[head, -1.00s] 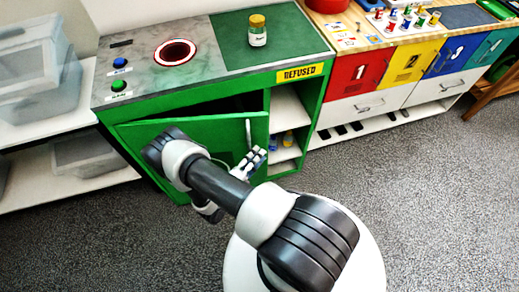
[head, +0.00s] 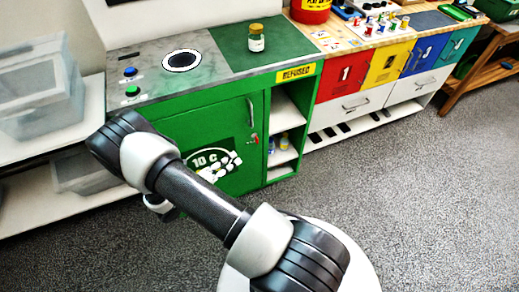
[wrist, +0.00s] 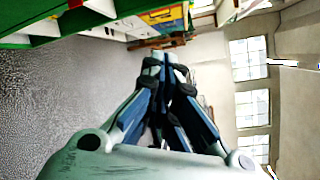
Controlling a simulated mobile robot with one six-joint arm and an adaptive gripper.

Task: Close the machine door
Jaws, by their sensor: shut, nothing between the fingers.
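The green machine door (head: 220,125) is on the front of the green cabinet and sits flush with it in the head view. It bears a "10 C" label and a grey upright handle (head: 250,112) near its right edge. My arm crosses in front of its lower left part. My gripper (wrist: 165,60) shows in the wrist view, its fingers together and empty. In the wrist view the green cabinet edge (wrist: 40,28) is at the upper left, apart from the fingers.
The worktop holds a yellow-capped jar (head: 256,38), a ring-edged round opening (head: 182,60), a blue button (head: 130,72) and a green button (head: 133,91). Open shelves (head: 284,158) lie right of the door. Clear bins (head: 40,85) stand at left. The grey floor (head: 400,200) at right is clear.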

